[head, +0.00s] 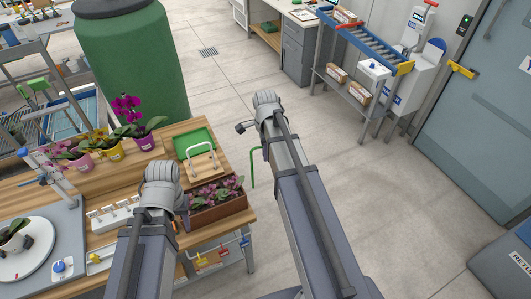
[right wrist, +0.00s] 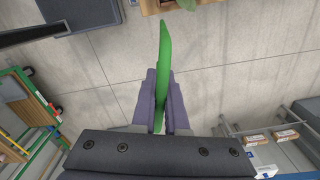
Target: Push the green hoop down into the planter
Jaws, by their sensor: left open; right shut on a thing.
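The green hoop (head: 252,168) hangs out over the floor, right of the bench, and most of it is hidden behind my right arm in the head view. In the right wrist view my right gripper (right wrist: 162,95) is shut on the hoop (right wrist: 165,55), seen edge-on as a thin green strip. The brown planter (head: 218,216), filled with pink-flowered plants, stands at the bench's right front edge. The hoop is apart from it, to its right. My left arm is left of the planter; its jaws are hidden behind the arm.
On the wooden bench (head: 180,135) stand a green tray (head: 190,139), a white-handled wooden board (head: 203,170) and several potted orchids (head: 145,141). A white turntable (head: 30,262) is at left. A large green barrel (head: 130,65) stands behind.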

